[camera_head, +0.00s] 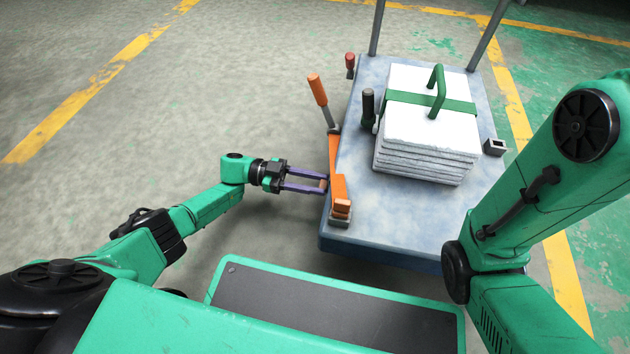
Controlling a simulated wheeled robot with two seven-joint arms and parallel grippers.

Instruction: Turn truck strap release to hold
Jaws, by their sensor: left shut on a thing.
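A grey-blue truck (400,215) stands ahead of me. On its left edge is an orange strap release part (337,183), a long flat piece with a small orange block (342,206) at its near end. Beyond it an orange-handled lever (317,90) tilts up to the left. My left gripper (324,185) reaches in from the left, its purple fingers shut on the orange part at the truck's edge. The exact contact is small and partly hidden. My right arm is at the right; its gripper is out of view.
A stack of white slabs (425,140) with a green strap and green handle (437,90) sits on the truck. A black-handled lever (368,108) stands beside the stack, and a red knob (350,62) is farther back. Grey floor (220,90) left of the truck is clear.

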